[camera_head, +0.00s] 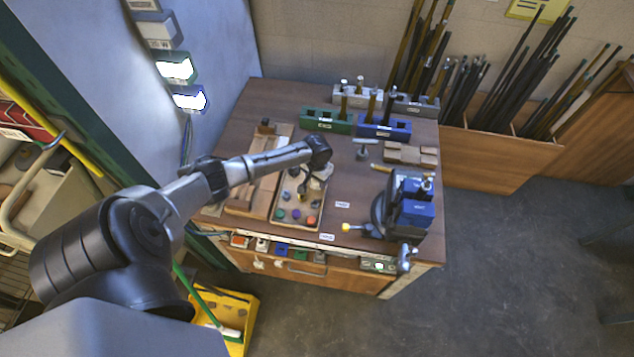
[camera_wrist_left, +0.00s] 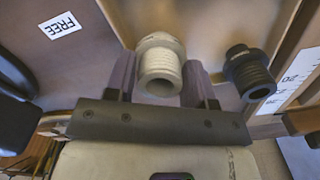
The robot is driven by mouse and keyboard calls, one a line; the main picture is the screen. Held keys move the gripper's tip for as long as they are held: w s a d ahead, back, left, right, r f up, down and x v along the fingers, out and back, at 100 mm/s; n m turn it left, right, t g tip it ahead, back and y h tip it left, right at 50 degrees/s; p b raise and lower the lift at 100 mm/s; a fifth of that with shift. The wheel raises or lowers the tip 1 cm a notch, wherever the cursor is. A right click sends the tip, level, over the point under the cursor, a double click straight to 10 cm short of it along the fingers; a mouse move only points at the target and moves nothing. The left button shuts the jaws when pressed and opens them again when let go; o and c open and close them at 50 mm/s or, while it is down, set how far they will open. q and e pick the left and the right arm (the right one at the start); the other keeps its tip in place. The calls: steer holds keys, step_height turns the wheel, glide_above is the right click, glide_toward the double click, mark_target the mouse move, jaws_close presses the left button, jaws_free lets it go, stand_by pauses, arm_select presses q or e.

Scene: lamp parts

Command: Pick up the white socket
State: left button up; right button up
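The white socket (camera_wrist_left: 158,66) is a pale, ribbed cylinder with a wider collar. In the left wrist view it stands between the two fingers of my left gripper (camera_wrist_left: 160,78). The fingers meet its sides with no clear gap, so the gripper looks shut on it. It looks about as near to the camera as the black socket beside it, so I see no clear lift. In the head view my left gripper (camera_head: 312,178) hangs over the parts tray (camera_head: 316,222), and the socket cannot be made out surely. My right gripper is not in view.
A black socket (camera_wrist_left: 249,73) stands close to the right finger. The tray holds several coloured parts. A blue vise (camera_head: 411,208) is right of the tray; a green block (camera_head: 326,121) and a blue block (camera_head: 384,130) are behind. A wooden piece (camera_head: 258,180) lies left.

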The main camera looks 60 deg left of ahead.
arm_select(q)
steer(key=c, duration=0.6)
steer(key=shift+c, duration=0.2)
steer(key=shift+r, duration=0.15)
